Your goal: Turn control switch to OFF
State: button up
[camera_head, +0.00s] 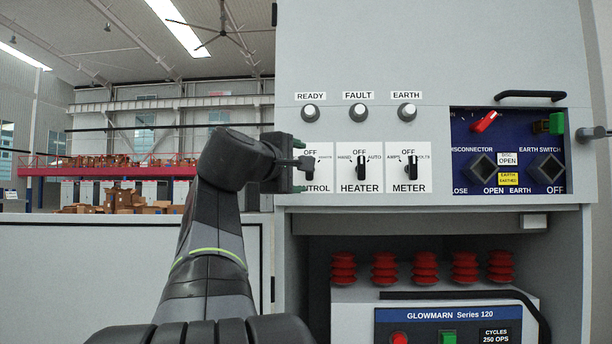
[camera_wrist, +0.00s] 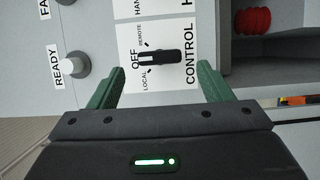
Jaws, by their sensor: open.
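The CONTROL switch (camera_wrist: 162,57) is a black knob on a white plate in the wrist view, which is turned sideways. Its handle lies along the line between the OFF label and the word CONTROL, with a light mark near the OFF end. LOCAL and REMOTE labels are on either side of OFF. In the head view the CONTROL plate (camera_head: 323,174) is partly hidden by my gripper (camera_head: 300,163). My gripper has green fingers, open and apart, also seen in the wrist view (camera_wrist: 162,72). The knob lies between the finger lines, beyond the tips; contact is not visible.
The HEATER switch (camera_head: 361,168) and METER switch (camera_head: 411,167) sit to the right. READY (camera_head: 309,113), FAULT and EARTH lamps are above. A blue disconnector panel (camera_head: 508,150) with a black handle (camera_head: 530,95) is farther right. An open recess with red insulators (camera_head: 384,268) lies below.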

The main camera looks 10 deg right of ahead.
jog(key=b+v, duration=0.1)
jog(key=v, duration=0.7)
jog(key=shift+d, duration=0.15)
jog(key=p+x, duration=0.3)
jog(key=x, duration=1)
jog(key=shift+w+d, duration=0.1)
jog(key=shift+w, duration=0.25)
